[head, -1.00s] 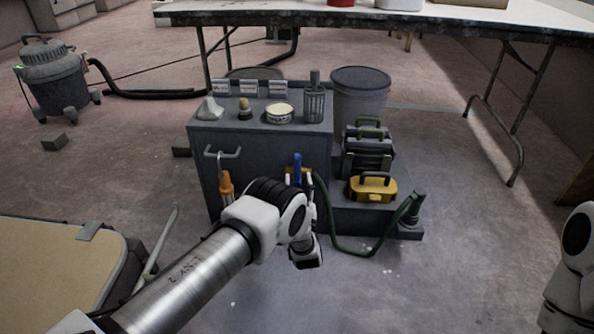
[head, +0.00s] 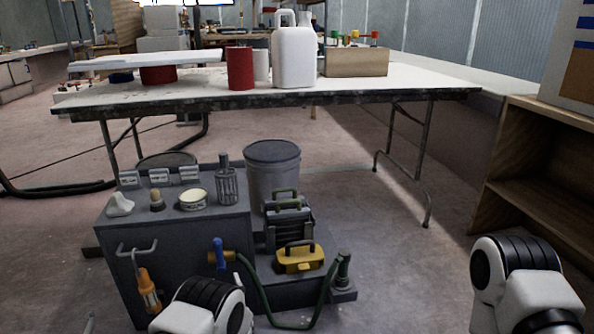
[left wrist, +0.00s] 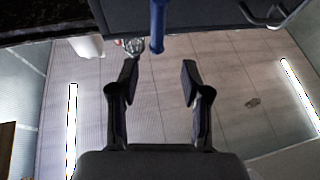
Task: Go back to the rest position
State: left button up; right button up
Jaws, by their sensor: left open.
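My left arm (head: 205,304) shows at the bottom of the head view, in front of the grey cabinet (head: 180,245); its gripper is out of sight there. In the left wrist view my left gripper (left wrist: 159,78) has its two fingers spread wide with nothing between them. The blue handle (left wrist: 157,25) lies beyond the fingertips, apart from them; it also shows on the cabinet front in the head view (head: 219,253). My right arm (head: 520,285) shows at the lower right of the head view, and its gripper is not visible.
An orange-handled tool (head: 149,291) hangs on the cabinet front. A green hose (head: 262,300) loops by the yellow box (head: 299,259). A grey bin (head: 272,175) stands behind. A long table (head: 420,88) spans the back; a wooden shelf (head: 520,200) stands right.

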pick_arm(q)
jog(key=a+r+m+g+p, duration=0.1)
jog(key=a+r+p, duration=0.2)
jog(key=a+r, duration=0.2)
jog(key=s+a+f+m+g+h+p, duration=0.2)
jog(key=s+a+f+g+h, duration=0.1)
jog(key=s+f+g+h, duration=0.3)
jog(key=s+d+f+m+g+h, duration=0.1)
jog(key=s+d+f+g+h, duration=0.2)
jog(key=s, duration=0.9)
jog(key=s+d+f+m+g, duration=0.1)
jog(key=s+f+g, duration=0.1)
jog(key=s+g, duration=0.65)
jog(key=s+d+f+m+g+h, duration=0.1)
jog(key=s+d+f+g+h, duration=0.15)
jog(key=s, duration=1.25)
notch_tip(320, 180, up, 38)
jog(key=p, duration=3.8)
jog(key=shift+w+a+t+y, duration=0.25)
jog(key=shift+w+t+y, duration=0.05)
jog(key=shift+t+y, duration=0.1)
jog(key=shift+f, duration=0.1)
